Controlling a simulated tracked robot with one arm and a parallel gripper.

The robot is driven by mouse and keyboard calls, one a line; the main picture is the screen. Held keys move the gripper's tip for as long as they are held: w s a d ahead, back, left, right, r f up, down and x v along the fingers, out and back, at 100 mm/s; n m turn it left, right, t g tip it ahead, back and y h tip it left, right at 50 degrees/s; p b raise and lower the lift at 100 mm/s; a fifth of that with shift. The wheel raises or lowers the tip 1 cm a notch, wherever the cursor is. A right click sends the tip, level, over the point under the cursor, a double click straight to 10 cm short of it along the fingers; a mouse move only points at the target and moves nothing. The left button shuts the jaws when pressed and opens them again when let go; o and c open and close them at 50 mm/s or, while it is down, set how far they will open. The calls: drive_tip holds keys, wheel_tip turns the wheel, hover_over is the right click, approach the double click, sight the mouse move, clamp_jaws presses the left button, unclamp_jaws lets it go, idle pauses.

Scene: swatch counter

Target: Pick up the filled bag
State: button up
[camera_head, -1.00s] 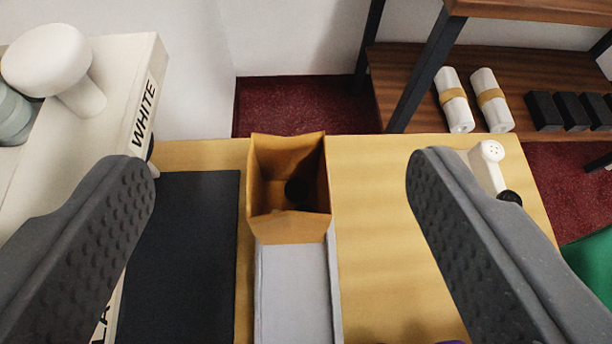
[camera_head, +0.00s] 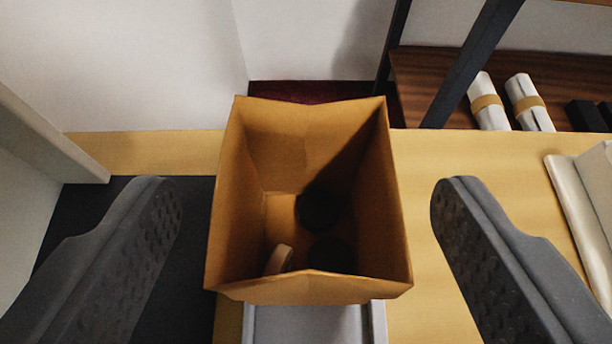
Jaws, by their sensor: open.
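An open-topped brown paper bag (camera_head: 385,215) stands upright in the middle of the view. Inside it are dark round items (camera_head: 318,210) and a pale item (camera_head: 279,260) near the front wall; their full shapes are hidden in shadow. My gripper (camera_head: 305,205) is open, with one dark, dimpled finger to the left of the bag and one to the right. Both fingers are apart from the bag, with a gap on each side. The bag's base is hidden.
A pale grey tray or stand (camera_head: 310,325) lies in front of the bag. A dark mat (camera_head: 190,235) is on the left of the yellow counter (camera_head: 465,165). A white object (camera_head: 585,200) is at right. Wrapped rolls (camera_head: 488,102) lie on a wooden shelf behind.

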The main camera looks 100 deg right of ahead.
drive_tip(key=x, duration=0.3)
drive_tip(key=c, duration=1.1)
drive_tip(key=shift+r, duration=0.1)
drive_tip(key=s+a+r, duration=0.1)
drive_tip(key=s, duration=0.4)
drive_tip(key=s+a+r+p, duration=0.1)
drive_tip(key=s+a+r, duration=0.1)
drive_tip(key=s, duration=0.3)
drive_tip(key=s+a+r+p, duration=0.1)
drive_tip(key=s+a, duration=0.1)
drive_tip(key=s, duration=0.3)
drive_tip(key=shift+a+r, duration=0.25)
drive_tip(key=shift+r, duration=0.15)
